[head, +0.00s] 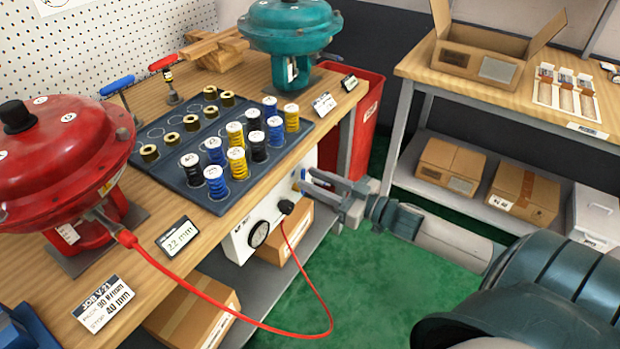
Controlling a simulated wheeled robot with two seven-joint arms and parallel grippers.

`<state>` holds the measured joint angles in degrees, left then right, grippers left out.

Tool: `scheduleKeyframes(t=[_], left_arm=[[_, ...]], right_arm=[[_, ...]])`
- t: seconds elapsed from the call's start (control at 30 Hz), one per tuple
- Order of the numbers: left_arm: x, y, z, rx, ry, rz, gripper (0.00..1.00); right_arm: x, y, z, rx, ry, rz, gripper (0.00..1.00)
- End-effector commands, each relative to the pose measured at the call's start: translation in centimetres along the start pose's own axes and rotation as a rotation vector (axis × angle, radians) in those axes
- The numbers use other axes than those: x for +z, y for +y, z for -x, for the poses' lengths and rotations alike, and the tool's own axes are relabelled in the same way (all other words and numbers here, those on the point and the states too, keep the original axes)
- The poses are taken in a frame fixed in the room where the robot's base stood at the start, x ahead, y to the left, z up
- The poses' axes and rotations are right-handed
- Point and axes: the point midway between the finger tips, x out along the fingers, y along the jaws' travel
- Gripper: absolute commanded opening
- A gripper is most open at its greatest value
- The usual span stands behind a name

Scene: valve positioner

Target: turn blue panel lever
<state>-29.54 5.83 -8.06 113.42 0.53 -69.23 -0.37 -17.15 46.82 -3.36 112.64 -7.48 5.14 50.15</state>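The white panel (240,241) is mounted under the front edge of the bench, with a round gauge (259,234) and a black knob-like fitting (286,206). A small blue part, apparently the lever (296,186), shows at the panel's right side beside a brass fitting. My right gripper (304,181) reaches in from the right, its fingertips at this blue part and partly hiding it. I cannot tell whether the fingers touch it or are closed on it. My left gripper is not in view.
A red hose (205,297) runs from the red actuator (68,160) and loops to the panel below my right gripper. The bench (170,255) carries a spring tray (180,182) and a teal actuator (290,28). A red bin (367,120) stands behind my gripper. Green floor is clear in front.

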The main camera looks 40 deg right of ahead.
Motion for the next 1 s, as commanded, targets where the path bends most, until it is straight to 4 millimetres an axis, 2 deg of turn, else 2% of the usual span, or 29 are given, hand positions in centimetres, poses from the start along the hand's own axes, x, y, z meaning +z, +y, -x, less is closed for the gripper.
scheduleKeyframes(t=[0.2, 0.57, 0.63, 0.7, 0.73, 1.0], left_arm=[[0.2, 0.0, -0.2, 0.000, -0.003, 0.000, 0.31], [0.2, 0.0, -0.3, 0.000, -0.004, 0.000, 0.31], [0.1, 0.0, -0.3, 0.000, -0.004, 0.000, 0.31], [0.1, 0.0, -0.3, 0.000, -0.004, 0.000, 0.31], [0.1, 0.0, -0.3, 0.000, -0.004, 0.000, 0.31], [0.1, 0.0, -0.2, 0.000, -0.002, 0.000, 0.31]], right_arm=[[0.0, 0.0, -1.4, 0.000, 0.001, -0.001, 0.31], [0.0, 0.0, -1.6, 0.000, 0.000, -0.001, 0.31], [0.0, 0.0, -1.6, 0.000, 0.000, -0.001, 0.19], [0.0, 0.0, -1.6, 0.000, 0.000, 0.000, 0.03], [0.0, 0.0, -1.6, 0.000, 0.000, 0.000, 0.00], [0.0, 0.0, -1.6, 0.000, 0.000, -0.004, 0.00]])
